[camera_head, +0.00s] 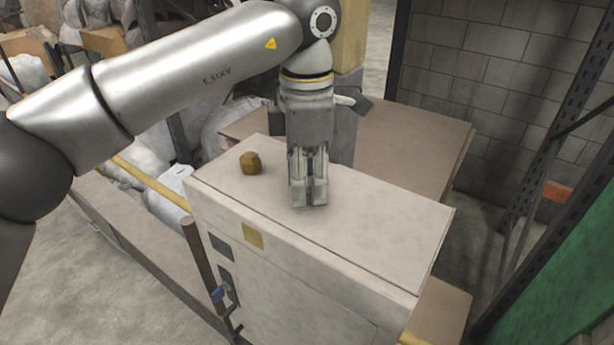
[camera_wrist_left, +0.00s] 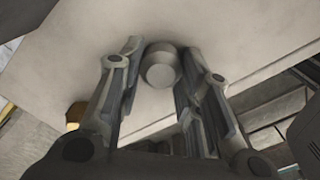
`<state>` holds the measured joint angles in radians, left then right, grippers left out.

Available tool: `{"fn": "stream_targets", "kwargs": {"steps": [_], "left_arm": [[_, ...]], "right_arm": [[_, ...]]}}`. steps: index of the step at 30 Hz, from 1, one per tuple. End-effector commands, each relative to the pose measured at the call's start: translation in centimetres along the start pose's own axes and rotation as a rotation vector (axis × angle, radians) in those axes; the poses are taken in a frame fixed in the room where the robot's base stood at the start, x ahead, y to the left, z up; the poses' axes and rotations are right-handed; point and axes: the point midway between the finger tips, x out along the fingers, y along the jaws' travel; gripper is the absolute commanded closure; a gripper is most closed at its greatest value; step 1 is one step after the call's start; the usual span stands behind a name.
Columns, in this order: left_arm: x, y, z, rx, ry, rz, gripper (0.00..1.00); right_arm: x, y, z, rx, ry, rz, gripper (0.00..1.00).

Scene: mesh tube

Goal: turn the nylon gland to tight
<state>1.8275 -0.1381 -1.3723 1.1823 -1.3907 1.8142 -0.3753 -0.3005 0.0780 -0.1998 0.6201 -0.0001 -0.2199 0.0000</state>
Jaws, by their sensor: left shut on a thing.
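The nylon gland (camera_wrist_left: 161,66) is a round, light grey knob on the pale cabinet top, seen in the left wrist view. In the head view it is hidden by my left gripper (camera_head: 308,198), which points straight down onto the cabinet top. In the left wrist view my left gripper (camera_wrist_left: 162,52) has one finger on each side of the gland and is shut on it. Any mark for how tight the gland is cannot be seen. My right gripper is in neither view.
The cabinet (camera_head: 380,232) has a mostly bare top. A small brown faceted object (camera_head: 250,163) lies on it left of my gripper, also in the left wrist view (camera_wrist_left: 76,112). Brown boards (camera_head: 420,140) lie behind.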

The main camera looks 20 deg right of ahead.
Motion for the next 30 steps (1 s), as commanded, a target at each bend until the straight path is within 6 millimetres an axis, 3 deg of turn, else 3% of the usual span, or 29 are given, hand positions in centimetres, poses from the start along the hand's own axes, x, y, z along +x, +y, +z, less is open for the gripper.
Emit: {"fn": "stream_targets", "kwargs": {"steps": [21, 30], "left_arm": [[-0.3, 0.4, 0.1, 0.671, -0.002, 0.005, 0.91], [-0.3, 0.5, 0.2, 0.883, -0.002, 0.006, 0.91]], "right_arm": [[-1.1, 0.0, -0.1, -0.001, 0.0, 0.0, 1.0], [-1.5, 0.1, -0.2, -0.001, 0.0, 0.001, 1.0]]}}
